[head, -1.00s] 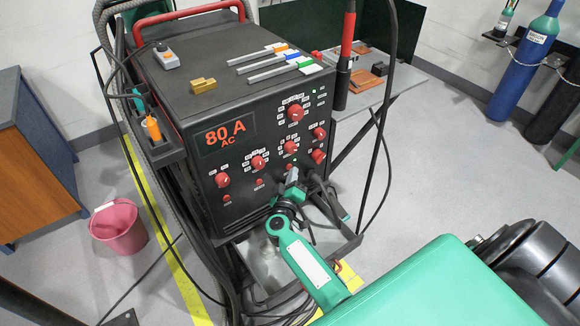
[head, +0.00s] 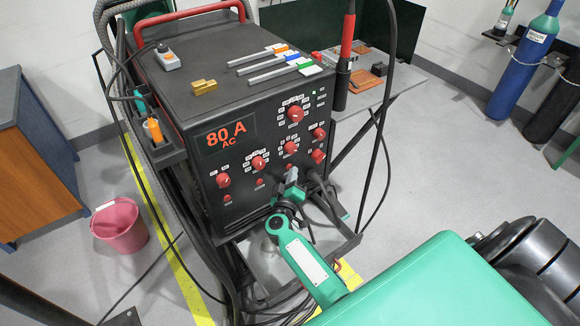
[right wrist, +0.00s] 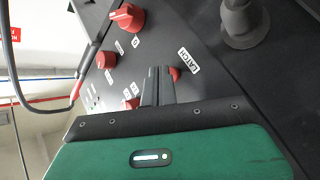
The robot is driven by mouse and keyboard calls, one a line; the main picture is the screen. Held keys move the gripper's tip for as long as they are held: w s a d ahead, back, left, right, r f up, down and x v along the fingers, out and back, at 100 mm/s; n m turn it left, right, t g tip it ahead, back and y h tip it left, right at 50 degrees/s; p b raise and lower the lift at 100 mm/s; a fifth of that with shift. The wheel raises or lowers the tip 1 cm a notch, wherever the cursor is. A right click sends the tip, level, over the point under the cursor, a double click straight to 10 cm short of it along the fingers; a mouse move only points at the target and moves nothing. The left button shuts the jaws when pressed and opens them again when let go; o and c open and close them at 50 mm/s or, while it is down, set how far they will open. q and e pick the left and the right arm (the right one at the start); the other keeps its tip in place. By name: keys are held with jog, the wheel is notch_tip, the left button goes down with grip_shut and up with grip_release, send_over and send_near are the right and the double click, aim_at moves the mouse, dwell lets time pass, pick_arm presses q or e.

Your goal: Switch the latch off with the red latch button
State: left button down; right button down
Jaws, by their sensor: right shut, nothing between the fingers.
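The red latch button (right wrist: 175,74) shows in the right wrist view beside the LATCH label (right wrist: 188,62), partly hidden by my right fingertips. It sits on the dark front panel of the welding machine (head: 240,150). My right gripper (head: 291,174) is shut and empty, with its fingertips at the lower part of that panel; the fingers also show in the right wrist view (right wrist: 157,84). The tips overlap the button in the picture, and I cannot tell whether they touch it. No lit lamp shows just above the button in the head view. My left gripper is not in view.
Several red knobs, including a large one (head: 295,114), surround the button area. Cables hang below right of the gripper. Coloured-tipped rods (head: 270,60) lie on top; a pink bucket (head: 119,226) stands left.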

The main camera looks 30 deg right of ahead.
jog(key=shift+s+p, duration=0.3)
jog(key=shift+p, duration=0.05)
jog(key=shift+s+r+p, duration=0.15)
jog(key=shift+s+p, duration=0.25)
jog(key=shift+p, duration=0.05)
jog(key=s+p, duration=0.2)
jog(key=s, duration=0.1)
jog(key=s+p, duration=0.2)
jog(key=shift+s+d, duration=0.15)
jog(key=shift+d, duration=0.1)
